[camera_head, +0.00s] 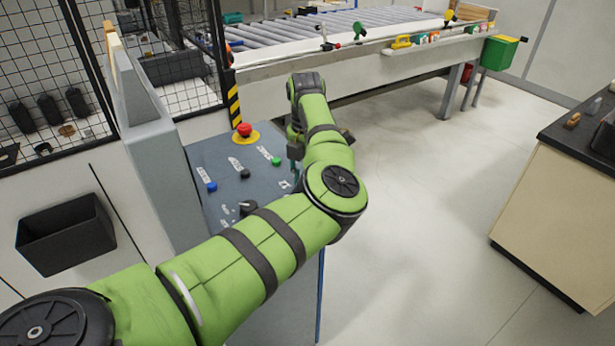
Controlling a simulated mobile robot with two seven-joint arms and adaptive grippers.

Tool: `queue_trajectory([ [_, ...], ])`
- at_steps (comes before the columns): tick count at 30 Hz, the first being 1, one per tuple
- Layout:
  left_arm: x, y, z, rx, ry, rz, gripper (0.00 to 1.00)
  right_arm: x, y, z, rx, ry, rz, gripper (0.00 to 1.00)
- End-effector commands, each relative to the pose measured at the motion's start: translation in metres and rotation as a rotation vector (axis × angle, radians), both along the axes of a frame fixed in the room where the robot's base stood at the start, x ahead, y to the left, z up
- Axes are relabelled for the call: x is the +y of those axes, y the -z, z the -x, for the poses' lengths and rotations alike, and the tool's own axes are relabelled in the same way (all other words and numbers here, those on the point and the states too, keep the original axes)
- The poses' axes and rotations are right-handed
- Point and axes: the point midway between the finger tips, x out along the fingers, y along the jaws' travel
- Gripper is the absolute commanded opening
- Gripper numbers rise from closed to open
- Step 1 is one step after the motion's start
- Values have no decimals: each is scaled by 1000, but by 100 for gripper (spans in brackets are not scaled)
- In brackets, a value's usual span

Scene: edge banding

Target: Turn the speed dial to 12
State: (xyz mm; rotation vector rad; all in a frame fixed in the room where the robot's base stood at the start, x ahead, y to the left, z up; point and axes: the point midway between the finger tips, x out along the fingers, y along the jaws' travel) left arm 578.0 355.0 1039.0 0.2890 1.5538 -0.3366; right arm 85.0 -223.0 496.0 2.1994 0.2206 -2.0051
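A grey-blue control panel (205,161) stands left of centre. A black knob (247,207) sits on its lower part beside my green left arm, with pale markings near it. I take it for the speed dial; its numbers are too small to read and the arm covers part of the panel around it. My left arm reaches in from the lower left across the panel. My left gripper (295,150) is mostly hidden behind the wrist and points down over the panel's right side, apart from the knob. Its opening cannot be seen. My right gripper is not in view.
The panel also carries a red emergency button (244,129) on a yellow base and blue (212,187), black (245,173) and green (276,161) buttons. A roller conveyor (320,25) stands behind, mesh fencing (40,80) at left, a dark-topped cabinet (550,190) at right. Floor between is clear.

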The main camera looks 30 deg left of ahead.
Motion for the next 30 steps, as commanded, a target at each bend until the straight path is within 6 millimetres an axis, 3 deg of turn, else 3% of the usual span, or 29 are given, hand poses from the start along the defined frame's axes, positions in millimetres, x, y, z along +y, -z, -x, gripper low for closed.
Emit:
queue_trajectory([
  [13,-1,0,0,0,12,1,4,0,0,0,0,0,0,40],
  [14,-1,0,0,0,12,1,48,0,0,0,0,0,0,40],
  [15,-1,0,0,0,12,1,60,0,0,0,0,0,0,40],
  [25,0,-1,0,0,10,0,60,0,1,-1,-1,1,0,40],
  [30,0,-17,-1,-3,10,0,60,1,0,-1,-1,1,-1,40],
])
